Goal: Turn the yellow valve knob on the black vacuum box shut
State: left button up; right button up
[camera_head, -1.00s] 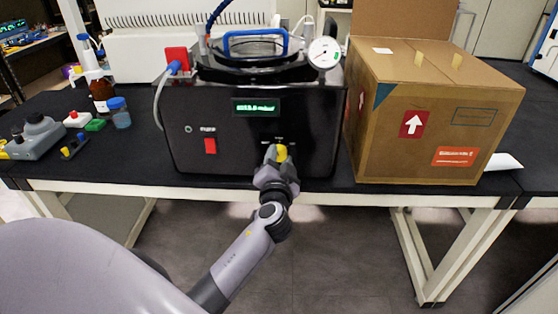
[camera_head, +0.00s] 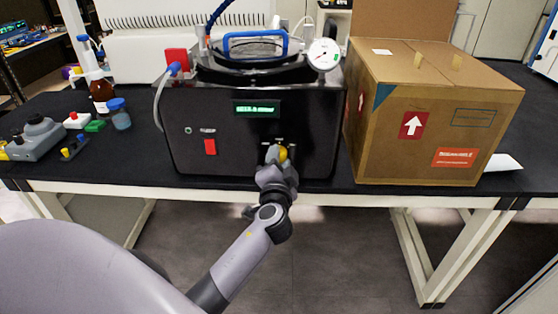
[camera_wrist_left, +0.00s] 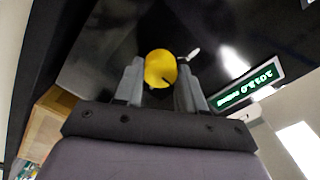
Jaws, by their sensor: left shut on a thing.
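The black vacuum box (camera_head: 228,132) stands on the dark bench, with a green lit display (camera_head: 256,109) and a red switch (camera_head: 210,146) on its front. The yellow valve knob (camera_head: 283,154) is low on the right of that front face. My left gripper (camera_head: 277,158) is at the knob, its fingers shut on it. In the left wrist view the round yellow knob (camera_wrist_left: 160,68) sits between the two grey fingertips (camera_wrist_left: 158,75), with a dark mark on its face. The knob's edges are partly hidden by the fingers. My right gripper is not in view.
A large cardboard box (camera_head: 420,130) stands close to the right of the vacuum box. Bottles (camera_head: 101,95) and small coloured items (camera_head: 95,125) are on the bench to the left. A blue hose and a round gauge (camera_head: 324,54) are on top.

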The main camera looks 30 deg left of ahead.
pick_arm(q)
jog(key=o, duration=1.1)
jog(key=shift+c, duration=0.2)
jog(key=b+v, duration=0.1)
jog(key=v, duration=0.6)
jog(key=shift+s+f, duration=0.1)
jog(key=s+d+f+n+g+h+p, duration=0.1)
jog(key=s+d+f+g+h, duration=0.1)
jog(key=s+d+f+h, duration=0.3)
jog(key=s+d+f+n+g+h+p, duration=0.1)
jog(key=s+d+f+h, duration=0.4)
jog(key=s+f, duration=0.9)
jog(key=shift+s+d+n+g+h+p, duration=0.2)
jog(key=shift+s+n+g+h+p, duration=0.15)
jog(key=shift+g+h, duration=0.45)
